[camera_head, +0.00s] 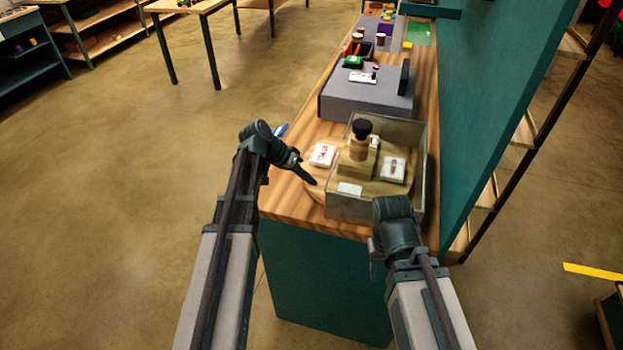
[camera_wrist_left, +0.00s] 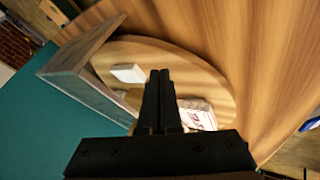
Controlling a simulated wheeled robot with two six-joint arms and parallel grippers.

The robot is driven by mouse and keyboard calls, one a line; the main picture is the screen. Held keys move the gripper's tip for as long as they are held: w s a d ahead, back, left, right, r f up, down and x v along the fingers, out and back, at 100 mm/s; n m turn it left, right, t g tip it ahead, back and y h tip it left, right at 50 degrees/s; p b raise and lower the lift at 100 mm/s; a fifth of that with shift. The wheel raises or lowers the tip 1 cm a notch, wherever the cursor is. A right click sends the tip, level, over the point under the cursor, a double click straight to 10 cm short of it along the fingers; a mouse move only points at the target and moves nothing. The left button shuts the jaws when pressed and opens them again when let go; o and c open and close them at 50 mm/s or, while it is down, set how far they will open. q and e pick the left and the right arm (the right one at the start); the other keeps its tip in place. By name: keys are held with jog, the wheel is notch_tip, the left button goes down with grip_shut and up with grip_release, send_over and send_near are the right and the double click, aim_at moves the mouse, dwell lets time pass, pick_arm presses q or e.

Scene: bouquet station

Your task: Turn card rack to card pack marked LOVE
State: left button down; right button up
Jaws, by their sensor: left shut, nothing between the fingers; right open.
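The card rack is a round wooden turntable (camera_head: 316,184) with a raised centre and a black-topped knob (camera_head: 361,130). A white card pack with red marks (camera_head: 323,155) lies on its left side, and another marked pack (camera_head: 393,168) on its right. A blank-looking white pack (camera_head: 350,188) is at the front. I cannot read LOVE on any pack. My left gripper (camera_head: 311,181) is shut and empty at the rack's left edge. In the left wrist view its fingers (camera_wrist_left: 160,80) reach over the disc, beside the red-printed pack (camera_wrist_left: 198,115). My right gripper (camera_head: 376,258) is open, low in front of the counter.
A clear-walled guard (camera_head: 420,185) stands around the rack's right and front. Behind it a grey block (camera_head: 345,100) holds small items on the wooden counter (camera_head: 275,195). A teal wall (camera_head: 490,110) rises at the right. Open floor lies left.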

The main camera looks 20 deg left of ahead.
pick_arm(q)
jog(key=p+v, duration=0.5)
jog(key=v, duration=0.3)
jog(key=shift+s+p, duration=0.4)
